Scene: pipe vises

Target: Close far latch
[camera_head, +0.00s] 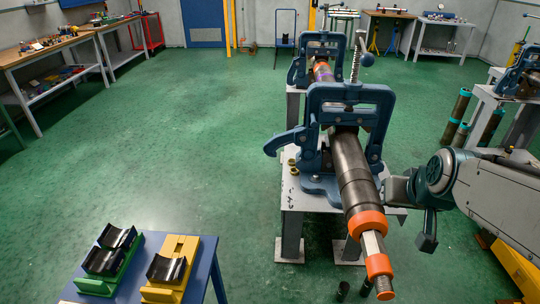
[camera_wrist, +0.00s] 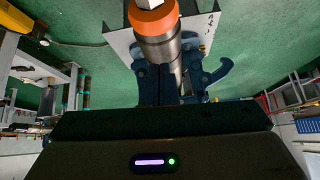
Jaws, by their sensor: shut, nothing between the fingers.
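The far blue pipe vise (camera_head: 320,46) stands behind the near one, and its latch is too small and partly hidden to read. The near blue vise (camera_head: 349,97) stands on a grey table, with a hooked latch arm (camera_head: 284,141) sticking out to its left. A dark pipe (camera_head: 355,178) with orange rings runs through the near vise toward me. My gripper (camera_head: 428,238) is shut and empty, right of the pipe's front end and apart from both vises.
A blue table (camera_head: 207,250) at the front left holds green (camera_head: 112,262) and yellow (camera_head: 172,268) pipe cradles. Upright pipes (camera_head: 461,103) and another vise (camera_head: 520,73) stand at right. The green floor left of the vises is clear.

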